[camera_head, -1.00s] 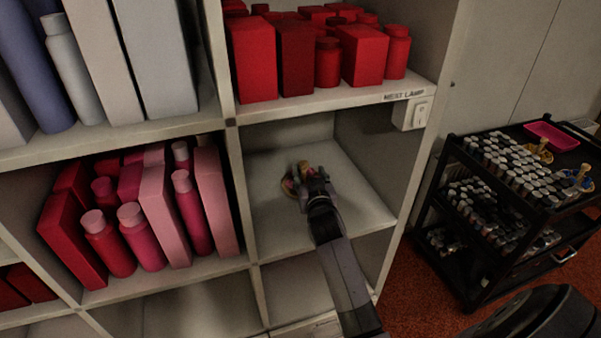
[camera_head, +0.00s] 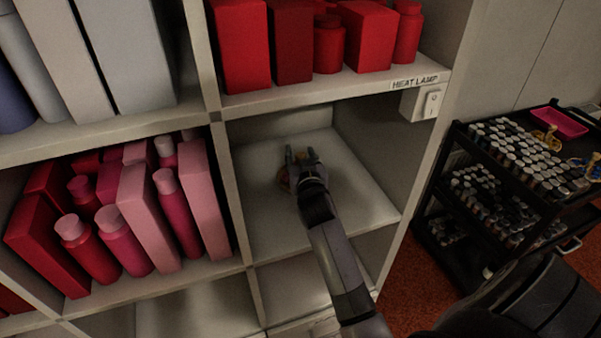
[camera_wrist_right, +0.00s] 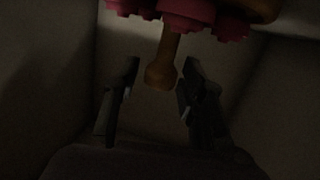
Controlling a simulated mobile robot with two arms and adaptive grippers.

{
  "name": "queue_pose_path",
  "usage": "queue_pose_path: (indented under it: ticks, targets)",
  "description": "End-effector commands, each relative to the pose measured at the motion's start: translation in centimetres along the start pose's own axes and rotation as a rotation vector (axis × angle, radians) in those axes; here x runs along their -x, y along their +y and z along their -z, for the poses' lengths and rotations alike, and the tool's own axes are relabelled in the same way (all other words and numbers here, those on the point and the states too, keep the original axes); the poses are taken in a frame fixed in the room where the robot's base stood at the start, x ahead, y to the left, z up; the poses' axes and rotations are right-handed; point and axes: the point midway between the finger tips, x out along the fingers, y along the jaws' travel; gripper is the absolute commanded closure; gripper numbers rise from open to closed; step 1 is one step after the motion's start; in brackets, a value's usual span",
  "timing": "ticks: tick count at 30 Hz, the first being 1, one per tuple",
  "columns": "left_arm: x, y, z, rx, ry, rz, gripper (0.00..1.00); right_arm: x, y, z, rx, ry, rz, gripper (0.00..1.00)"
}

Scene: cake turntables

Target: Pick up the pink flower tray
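The pink flower tray shows in the right wrist view as dark pink scalloped edges (camera_wrist_right: 190,14) at the top, with a tan stem (camera_wrist_right: 166,58) ending in a rounded knob. In the head view only a small orange-pink part (camera_head: 284,180) shows beside my right gripper (camera_head: 301,154), inside the middle shelf compartment; the rest is hidden behind the gripper. The right gripper's fingers are apart in the right wrist view (camera_wrist_right: 161,72). The stem's end appears between the fingertips in the picture, with no contact visible; its depth is unclear. My left gripper is out of view.
The compartment (camera_head: 350,190) is otherwise bare, with walls close on both sides and a shelf with red boxes above. Pink and red bottles (camera_head: 122,240) fill the compartment to the left. A black cart (camera_head: 470,215) with several small jars stands right.

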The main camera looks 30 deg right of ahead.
Motion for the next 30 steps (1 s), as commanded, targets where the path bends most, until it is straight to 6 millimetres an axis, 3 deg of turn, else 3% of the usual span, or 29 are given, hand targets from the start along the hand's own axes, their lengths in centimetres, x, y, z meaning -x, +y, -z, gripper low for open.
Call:
queue_pose_path:
  ticks: [5,16,30]
  targets:
    - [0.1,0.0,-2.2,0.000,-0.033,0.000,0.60,0.0,0.0,0.1,0.000,0.001,0.000,0.76]
    - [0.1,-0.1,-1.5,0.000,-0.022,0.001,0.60,0.0,0.0,0.1,0.000,0.002,0.000,1.00]
    - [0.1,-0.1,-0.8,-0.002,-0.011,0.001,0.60,0.0,0.0,0.2,0.000,0.005,0.000,1.00]
